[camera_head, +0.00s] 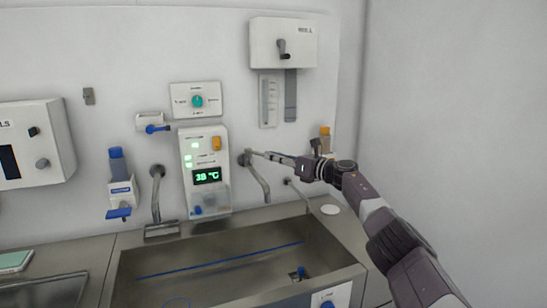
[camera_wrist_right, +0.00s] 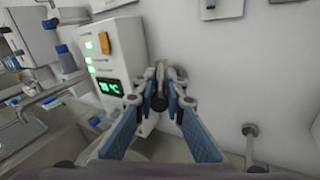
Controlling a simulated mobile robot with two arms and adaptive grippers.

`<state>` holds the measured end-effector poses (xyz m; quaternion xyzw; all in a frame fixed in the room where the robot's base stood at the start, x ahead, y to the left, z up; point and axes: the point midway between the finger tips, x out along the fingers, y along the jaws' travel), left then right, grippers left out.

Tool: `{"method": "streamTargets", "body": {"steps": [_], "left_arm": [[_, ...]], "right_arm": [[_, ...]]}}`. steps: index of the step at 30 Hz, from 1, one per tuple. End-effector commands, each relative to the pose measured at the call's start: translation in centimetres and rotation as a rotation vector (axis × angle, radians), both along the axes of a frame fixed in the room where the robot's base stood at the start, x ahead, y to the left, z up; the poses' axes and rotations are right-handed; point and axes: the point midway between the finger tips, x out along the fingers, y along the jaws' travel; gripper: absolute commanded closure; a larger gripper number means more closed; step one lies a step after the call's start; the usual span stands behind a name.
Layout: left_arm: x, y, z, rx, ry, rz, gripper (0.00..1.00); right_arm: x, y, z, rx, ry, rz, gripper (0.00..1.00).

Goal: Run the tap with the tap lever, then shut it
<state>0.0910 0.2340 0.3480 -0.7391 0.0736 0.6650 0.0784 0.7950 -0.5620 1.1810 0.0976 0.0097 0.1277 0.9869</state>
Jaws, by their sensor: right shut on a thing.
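The tap (camera_head: 261,184) is a grey metal spout on the back wall that curves down toward the sink, right of the panel reading 38 °C. My right gripper (camera_head: 266,155) reaches in from the right to the tap's wall mount. The fingers hide much of the lever. I see no water stream below the spout. My left gripper is out of view.
The steel sink (camera_head: 120,283) lies below. The control panel (camera_head: 206,150) is close left of the tap, and a thin second spout (camera_head: 298,192) is to its right. Blue-capped soap dispenser (camera_head: 118,167) and wall boxes stand further off. The right wall is bare.

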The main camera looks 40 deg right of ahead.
Motion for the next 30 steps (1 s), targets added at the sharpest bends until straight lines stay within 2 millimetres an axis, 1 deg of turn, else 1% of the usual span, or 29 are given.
{"method": "streamTargets", "body": {"steps": [1, 2, 3, 6, 7, 13, 15, 20, 25, 30], "left_arm": [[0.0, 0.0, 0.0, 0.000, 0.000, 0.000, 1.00], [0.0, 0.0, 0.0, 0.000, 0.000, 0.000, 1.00], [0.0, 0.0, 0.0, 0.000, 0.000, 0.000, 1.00], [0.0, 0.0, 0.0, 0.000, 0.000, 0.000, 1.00], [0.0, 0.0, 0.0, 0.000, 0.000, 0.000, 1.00], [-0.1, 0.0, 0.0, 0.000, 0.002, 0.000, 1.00], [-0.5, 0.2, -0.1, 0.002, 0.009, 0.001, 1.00], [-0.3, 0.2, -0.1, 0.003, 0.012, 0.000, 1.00], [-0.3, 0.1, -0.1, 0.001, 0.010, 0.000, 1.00], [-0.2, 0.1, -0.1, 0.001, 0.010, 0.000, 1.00]], "right_arm": [[0.1, 0.5, -0.8, -0.006, 0.012, 0.009, 1.00], [0.1, 0.5, -0.8, -0.006, 0.012, 0.009, 1.00], [0.1, 0.5, -0.8, -0.006, 0.012, 0.009, 0.86], [0.1, 0.4, -0.7, -0.005, 0.010, 0.007, 0.75], [0.1, 0.4, -0.6, -0.004, 0.009, 0.007, 0.74], [0.1, 0.2, -0.3, -0.002, 0.005, 0.004, 0.74], [0.0, 0.2, -0.3, -0.002, 0.004, 0.003, 0.74], [-0.5, -0.2, -0.4, -0.003, 0.004, 0.001, 0.74], [-1.7, -0.6, -0.4, -0.004, 0.004, 0.000, 0.74], [-3.4, -0.8, -0.4, -0.006, 0.006, 0.003, 0.74]]}}
